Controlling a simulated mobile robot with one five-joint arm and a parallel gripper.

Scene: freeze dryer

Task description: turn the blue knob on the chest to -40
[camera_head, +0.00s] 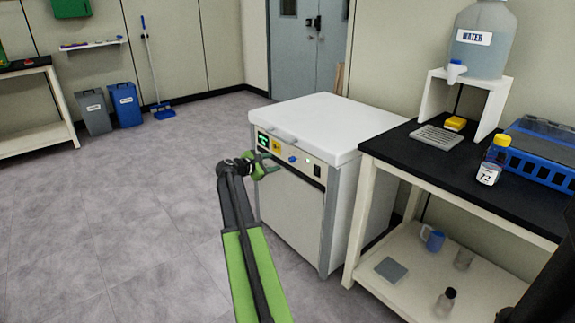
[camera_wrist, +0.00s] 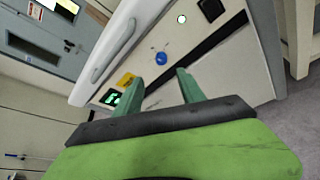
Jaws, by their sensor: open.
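The white chest (camera_head: 335,125) stands in the middle of the head view with its lid closed. The blue knob (camera_head: 292,159) sits on the chest's front panel, right of a green-lit display (camera_head: 263,141) and a yellow label (camera_head: 276,146). In the wrist view the blue knob (camera_wrist: 161,58) shows ahead of my gripper (camera_wrist: 158,82), between the lines of its two fingers. My gripper (camera_head: 265,167) is open and empty, in front of the panel's left part in the head view. The knob appears apart from the fingers. Its set value cannot be read.
A black-topped bench (camera_head: 400,146) stands close on the chest's right, with a water jug (camera_head: 482,50), a bottle (camera_head: 490,165) and a blue rack (camera_head: 540,155). A handle (camera_wrist: 113,50) juts from the chest's front, near the panel. The floor (camera_head: 130,200) on the left is clear.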

